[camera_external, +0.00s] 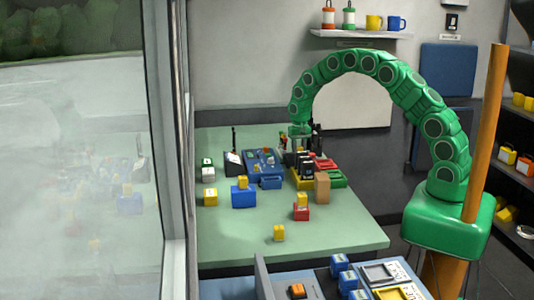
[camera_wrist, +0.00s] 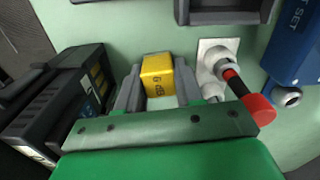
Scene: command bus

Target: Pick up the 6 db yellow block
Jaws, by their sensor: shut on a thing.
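The yellow block (camera_wrist: 157,72) with dark lettering that looks like "6 dB" sits between the two grey fingers of my gripper (camera_wrist: 158,84) in the wrist view. The fingers are shut on its sides. In the external view my green arm arches over the table and my gripper (camera_external: 302,138) points down at the back of the green table. The held block cannot be made out there, behind the dark items around the gripper. I cannot tell whether it is lifted.
A black box (camera_wrist: 75,100) stands close left of my gripper; a white fitting with a red-tipped rod (camera_wrist: 235,85) is close right. A blue device (camera_wrist: 297,45) lies farther right. Other yellow blocks, one at the front (camera_external: 279,233), dot the table (camera_external: 245,240). Its front left is mostly clear.

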